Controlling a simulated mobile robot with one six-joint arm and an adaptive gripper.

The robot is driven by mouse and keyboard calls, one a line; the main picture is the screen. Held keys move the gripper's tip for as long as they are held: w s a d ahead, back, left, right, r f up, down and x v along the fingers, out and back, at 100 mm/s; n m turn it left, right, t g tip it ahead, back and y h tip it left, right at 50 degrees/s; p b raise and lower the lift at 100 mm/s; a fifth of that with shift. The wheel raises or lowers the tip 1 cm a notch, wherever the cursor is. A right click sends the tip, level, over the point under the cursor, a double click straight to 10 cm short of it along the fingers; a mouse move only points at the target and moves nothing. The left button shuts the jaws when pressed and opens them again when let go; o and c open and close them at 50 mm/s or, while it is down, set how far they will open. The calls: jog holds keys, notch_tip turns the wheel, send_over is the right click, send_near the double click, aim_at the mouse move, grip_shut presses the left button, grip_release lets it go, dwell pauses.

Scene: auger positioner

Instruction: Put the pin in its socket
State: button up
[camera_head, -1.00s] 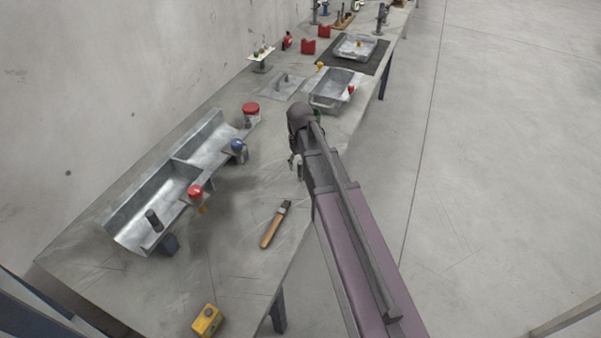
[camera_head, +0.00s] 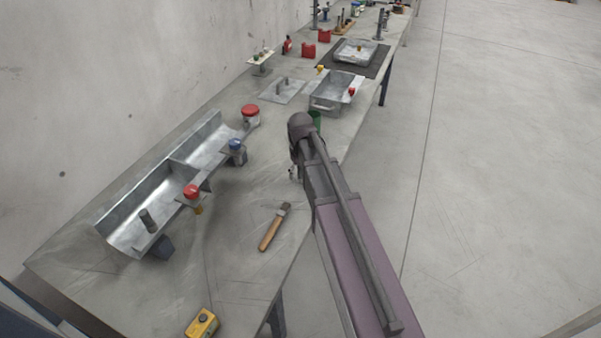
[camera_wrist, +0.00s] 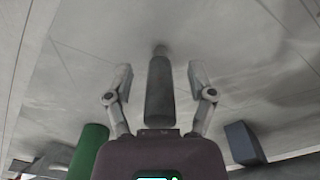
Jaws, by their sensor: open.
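My gripper (camera_wrist: 160,80) is open in the wrist view, with one finger on each side of a dark cylinder. This dark cylinder (camera_wrist: 159,92) has a narrower grey far end and looks like the pin. A gap shows between it and each fingertip. My gripper (camera_head: 294,172) is low over the bench in the head view, partly hidden by my arm, and the pin cannot be made out there. I cannot tell which opening is the socket.
The bench (camera_head: 225,270) holds a metal trough (camera_head: 150,195) with red and blue knobs, a brush (camera_head: 272,230) and a yellow box (camera_head: 202,323). A green cylinder (camera_wrist: 88,150) and a dark block (camera_wrist: 243,142) are near my gripper. Metal trays (camera_head: 325,106) stand farther back.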

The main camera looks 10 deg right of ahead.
grip_shut()
jog(key=shift+r, duration=0.2)
dwell(0.4)
notch_tip(320, 180, up, 3)
jog(key=p, duration=0.3)
jog(key=shift+f, duration=0.15)
jog(key=s+d+r+p, duration=0.2)
jog(key=s, duration=1.4)
jog(key=shift+d, duration=0.15)
jog(key=shift+w, duration=0.1)
